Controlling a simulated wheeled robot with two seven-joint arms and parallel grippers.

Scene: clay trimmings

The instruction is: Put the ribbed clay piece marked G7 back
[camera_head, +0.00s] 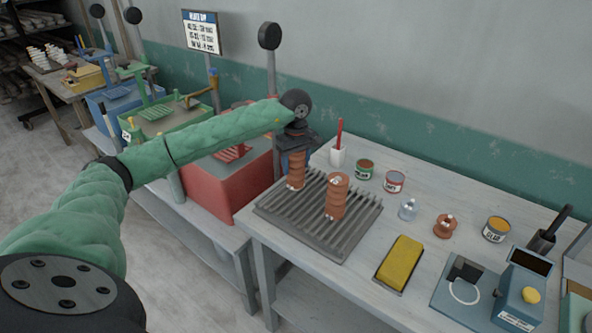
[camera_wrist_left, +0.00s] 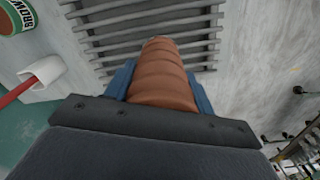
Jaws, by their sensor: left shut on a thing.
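My left gripper (camera_head: 297,146) is shut on a ribbed terracotta clay piece (camera_head: 296,170), held upright over the back left part of the grey slatted rack (camera_head: 345,246). In the left wrist view the ribbed piece (camera_wrist_left: 163,75) sits between the blue fingers of the gripper (camera_wrist_left: 160,88), with rack slats behind it. I cannot tell whether its lower end touches the slats. A second ribbed clay piece (camera_head: 336,198) stands on the rack, to the right and nearer, with pale marks on its top. I cannot read G7 on either piece. My right gripper is out of view.
A white cup with a red handle (camera_head: 338,156) and small tins (camera_head: 365,169) stand behind the rack. A yellow sponge (camera_head: 404,259), a small clay piece (camera_head: 445,226) and a blue device (camera_head: 520,295) are to the right. A red bin (camera_head: 222,189) is left.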

